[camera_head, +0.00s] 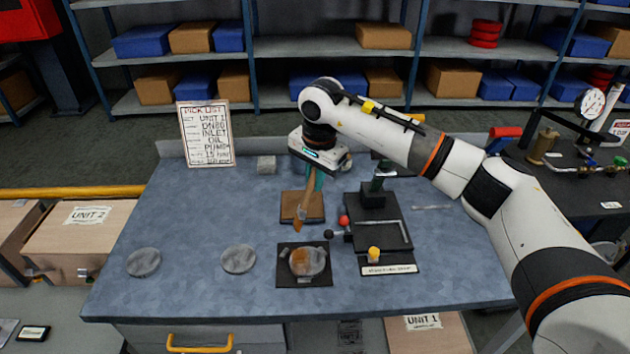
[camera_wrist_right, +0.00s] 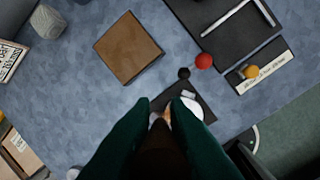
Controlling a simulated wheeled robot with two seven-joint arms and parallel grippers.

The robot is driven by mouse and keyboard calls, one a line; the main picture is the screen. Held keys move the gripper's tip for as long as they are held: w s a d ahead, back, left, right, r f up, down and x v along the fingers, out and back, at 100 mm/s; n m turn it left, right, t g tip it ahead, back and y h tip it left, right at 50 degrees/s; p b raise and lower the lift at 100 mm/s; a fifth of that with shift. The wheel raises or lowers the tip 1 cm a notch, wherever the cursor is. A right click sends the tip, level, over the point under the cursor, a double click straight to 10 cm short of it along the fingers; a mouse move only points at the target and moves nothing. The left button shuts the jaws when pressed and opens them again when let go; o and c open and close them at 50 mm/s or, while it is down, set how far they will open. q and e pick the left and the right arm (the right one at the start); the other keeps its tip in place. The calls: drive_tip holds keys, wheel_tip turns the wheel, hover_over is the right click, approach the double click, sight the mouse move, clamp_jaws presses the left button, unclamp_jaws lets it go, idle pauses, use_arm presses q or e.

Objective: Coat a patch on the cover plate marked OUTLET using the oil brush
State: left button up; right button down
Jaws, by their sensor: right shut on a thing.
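My right gripper (camera_head: 316,182) is shut on the oil brush (camera_head: 304,210), which hangs tilted with its tip down. In the right wrist view its green fingers (camera_wrist_right: 160,125) close around the brush's dark handle, and only a little of the tip shows beyond them. In the head view the tip appears just beyond the black square mat (camera_head: 285,281), which bears a round grey and rust-brown piece (camera_head: 308,262). Two grey round plates lie to the left, one (camera_head: 238,259) nearer and one (camera_head: 143,262) farther. No OUTLET mark is readable. My left gripper is not in view.
A brown square pad (camera_head: 290,207) lies behind the mat. A black fixture board (camera_head: 375,235) with red, black and yellow knobs stands right of it. A pick-list sign (camera_head: 206,134) and a grey block (camera_head: 266,165) are at the back. The left table surface is largely clear.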

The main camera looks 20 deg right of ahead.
drive_tip(key=shift+r+p, duration=0.8)
drive_tip(key=shift+r, duration=0.7)
